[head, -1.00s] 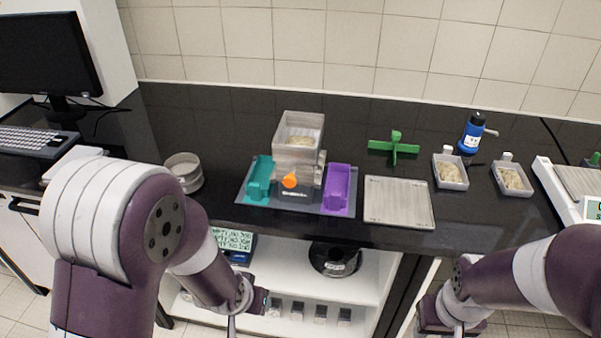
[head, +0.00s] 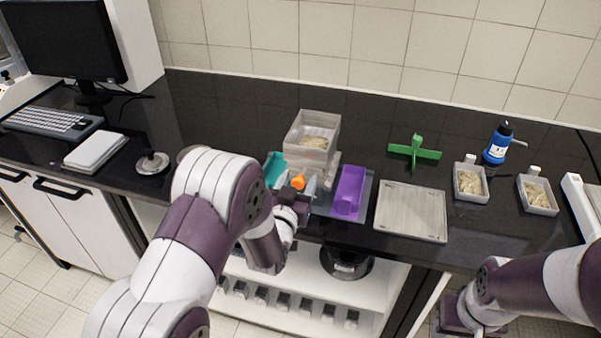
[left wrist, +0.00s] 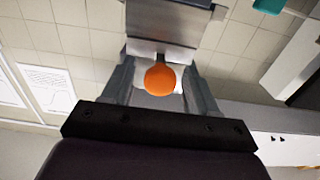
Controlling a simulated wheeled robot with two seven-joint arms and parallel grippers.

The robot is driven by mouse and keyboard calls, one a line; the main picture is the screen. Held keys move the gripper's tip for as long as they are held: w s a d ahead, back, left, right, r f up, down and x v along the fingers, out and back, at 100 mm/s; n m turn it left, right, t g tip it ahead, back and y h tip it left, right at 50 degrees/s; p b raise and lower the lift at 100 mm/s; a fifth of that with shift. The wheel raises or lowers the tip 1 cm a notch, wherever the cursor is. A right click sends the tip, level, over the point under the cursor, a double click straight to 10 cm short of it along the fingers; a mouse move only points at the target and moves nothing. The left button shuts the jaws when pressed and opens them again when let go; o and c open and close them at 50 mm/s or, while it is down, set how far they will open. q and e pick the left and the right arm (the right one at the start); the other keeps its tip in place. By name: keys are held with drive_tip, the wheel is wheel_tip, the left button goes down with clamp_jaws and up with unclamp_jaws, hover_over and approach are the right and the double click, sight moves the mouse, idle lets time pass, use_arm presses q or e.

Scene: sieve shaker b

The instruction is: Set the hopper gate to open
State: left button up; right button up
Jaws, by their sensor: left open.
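The hopper (head: 318,128) is a clear-walled box holding pale grains, on top of the shaker in the middle of the counter. Its gate handle is an orange knob (head: 298,182) on the front, also seen in the left wrist view (left wrist: 160,80). My left gripper (head: 297,189) is at the front of the hopper, open, with its fingers on either side of the orange knob. In the left wrist view the knob appears between the fingers, with a gap on each side. My right gripper (head: 462,318) is low at the right, below the counter edge; its fingers are not clear.
A teal bin (head: 274,168) and a purple bin (head: 348,192) flank the shaker. A flat metal tray (head: 411,212), a green cross-shaped piece (head: 415,151), a blue bottle (head: 497,144) and two grain trays (head: 470,184) (head: 538,195) lie to the right.

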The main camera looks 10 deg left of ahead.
use_arm(q)
drive_tip(key=shift+w, duration=1.05)
clamp_jaws()
drive_tip(key=s, duration=0.5)
drive_tip(key=shift+s+b, duration=0.2)
drive_tip(key=shift+b, duration=0.1)
drive_tip(key=shift+f, duration=0.1)
unclamp_jaws()
drive_tip(key=shift+s, duration=0.15)
